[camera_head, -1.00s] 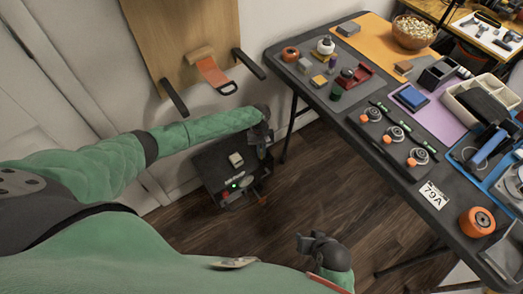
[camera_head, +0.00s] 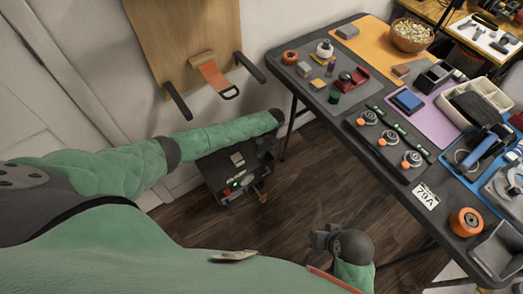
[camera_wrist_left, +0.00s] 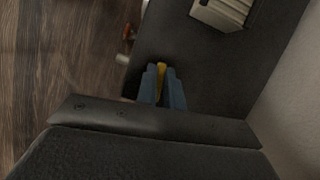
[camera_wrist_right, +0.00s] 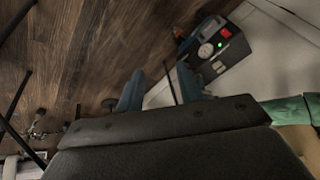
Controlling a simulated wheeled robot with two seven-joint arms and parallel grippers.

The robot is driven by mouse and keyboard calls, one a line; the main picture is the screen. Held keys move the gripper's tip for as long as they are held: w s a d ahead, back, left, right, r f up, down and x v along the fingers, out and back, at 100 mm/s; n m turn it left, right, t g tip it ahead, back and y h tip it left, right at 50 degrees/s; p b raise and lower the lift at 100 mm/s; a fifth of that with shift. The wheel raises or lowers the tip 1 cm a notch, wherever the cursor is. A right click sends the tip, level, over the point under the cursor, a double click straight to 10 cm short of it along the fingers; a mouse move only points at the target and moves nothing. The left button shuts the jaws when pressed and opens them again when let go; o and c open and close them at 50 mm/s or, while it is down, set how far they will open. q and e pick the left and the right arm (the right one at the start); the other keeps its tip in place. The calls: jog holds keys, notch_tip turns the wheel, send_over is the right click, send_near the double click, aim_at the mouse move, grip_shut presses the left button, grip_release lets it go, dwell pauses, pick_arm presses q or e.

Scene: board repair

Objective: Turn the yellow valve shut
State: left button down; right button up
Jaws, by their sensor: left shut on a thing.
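A black box (camera_head: 218,171) with a green light stands on the floor by the wall; its dark top (camera_wrist_left: 205,65) fills much of the left wrist view. My left gripper (camera_head: 266,147) is at the box's right side in the head view. In the left wrist view its blue fingers (camera_wrist_left: 162,84) are shut on the yellow valve (camera_wrist_left: 161,70), of which only a narrow strip shows between them. The valve is hidden in the head view. My right gripper (camera_head: 322,239) is away from the box, over the floor. In the right wrist view its fingers (camera_wrist_right: 160,88) are apart and empty.
A dark table (camera_head: 316,118) with tools and parts stands to the right. A wooden board (camera_head: 190,40) with an orange strap (camera_head: 213,76) is at the wall above the box. Bare wooden floor (camera_head: 290,185) lies between box and table.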

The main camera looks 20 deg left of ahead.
pick_arm(q)
jog(key=shift+m+y, duration=0.3)
jog(key=shift+m, duration=0.6)
jog(key=c, duration=1.5)
grip_release()
jog(key=shift+t, duration=0.3)
jog(key=shift+v, duration=3.9)
